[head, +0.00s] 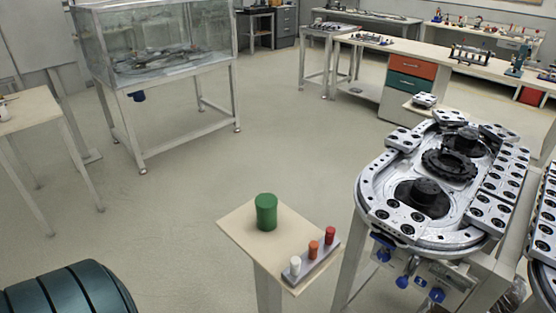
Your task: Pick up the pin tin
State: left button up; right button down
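A green cylinder (266,212), which looks like the pin tin, stands upright on a small pale wooden stand (245,231) in the lower middle of the head view. Its top is a plain green disc, and I cannot see inside it. In front of it, at the stand's right edge, a narrow grey rack (303,270) holds a white peg (295,265), an orange peg (313,249) and a red peg (330,235). The rack is apart from the tin. Neither of my grippers shows in the view.
A large metal ring track (372,194) with dark hubs stands close to the stand's right. A dark ribbed rounded object (65,292) fills the lower left corner. A glass-walled tank (160,40) on legs stands behind. The floor left of the stand is open.

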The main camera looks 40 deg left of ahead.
aim_at(266, 204)
jog(key=u, duration=1.3)
